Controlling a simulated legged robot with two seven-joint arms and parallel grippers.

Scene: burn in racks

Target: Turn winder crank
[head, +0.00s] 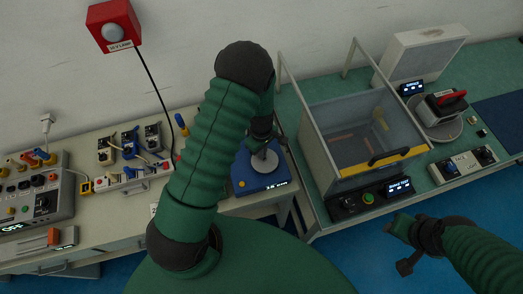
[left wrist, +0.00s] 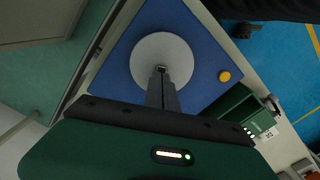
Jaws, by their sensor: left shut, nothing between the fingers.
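The blue winder box (head: 258,178) stands at the right end of the left bench, with a pale round disc (head: 265,161) on top. In the left wrist view the blue box (left wrist: 205,45) and grey-white disc (left wrist: 145,52) fill the middle, with a yellow knob (left wrist: 224,76) on one side. My left gripper (head: 264,143) is over the disc; its fingers (left wrist: 160,72) are shut and empty, tips near the disc's centre. I cannot tell whether they touch it. A separate crank handle is not clear. My right gripper (head: 397,241) is low at the right, away from the winder; its fingers are unclear.
A clear-walled chamber (head: 352,130) with a yellow front strip stands close right of the winder, on the green bench. Several small devices (head: 130,145) and a grey power unit (head: 38,190) lie to the left. A red lamp box (head: 114,25) is on the wall.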

